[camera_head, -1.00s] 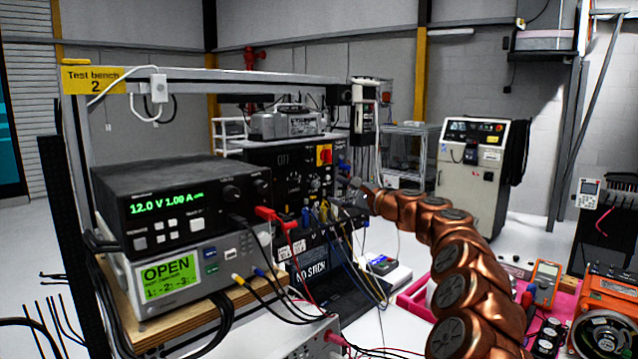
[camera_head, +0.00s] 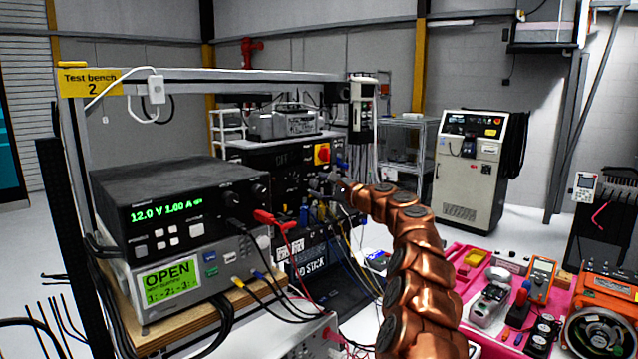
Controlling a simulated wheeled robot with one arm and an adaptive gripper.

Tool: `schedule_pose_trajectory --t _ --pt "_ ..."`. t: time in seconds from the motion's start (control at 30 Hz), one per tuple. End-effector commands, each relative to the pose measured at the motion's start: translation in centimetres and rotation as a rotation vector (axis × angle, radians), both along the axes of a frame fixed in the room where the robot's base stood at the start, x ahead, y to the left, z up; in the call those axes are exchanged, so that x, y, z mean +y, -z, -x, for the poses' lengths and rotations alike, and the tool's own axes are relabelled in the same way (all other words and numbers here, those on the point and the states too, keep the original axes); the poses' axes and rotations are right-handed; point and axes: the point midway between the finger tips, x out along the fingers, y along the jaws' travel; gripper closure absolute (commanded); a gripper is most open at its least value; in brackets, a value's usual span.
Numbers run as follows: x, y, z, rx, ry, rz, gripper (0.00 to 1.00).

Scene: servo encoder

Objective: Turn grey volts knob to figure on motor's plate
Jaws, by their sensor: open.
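A black bench power supply (camera_head: 180,205) stands on the left shelf, its green display reading 12.0 V 1.00 A. Two dark round knobs (camera_head: 232,197) show at the right of its front; their labels are too small to read. I cannot pick out a grey volts knob for sure. My gripper (camera_head: 322,186) is small and open, in front of a black panel (camera_head: 290,160) with a red and yellow switch, right of the supply. I cannot tell whether it touches anything. A grey metal unit (camera_head: 490,303) on the pink mat may be the motor; no plate figure is readable.
A white meter (camera_head: 205,268) reading OPEN sits under the supply. Red, black, blue and yellow leads (camera_head: 345,240) hang below and beside my gripper.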

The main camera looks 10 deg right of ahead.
Motion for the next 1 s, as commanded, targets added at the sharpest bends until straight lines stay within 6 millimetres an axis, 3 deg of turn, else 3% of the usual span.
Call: schedule_pose_trajectory --t 0.63,1.0 --pt "0.8 0.0 -1.02 0.0 -0.002 0.0 0.49" --pt "0.79 -0.01 -1.01 0.0 -0.002 0.0 0.87"
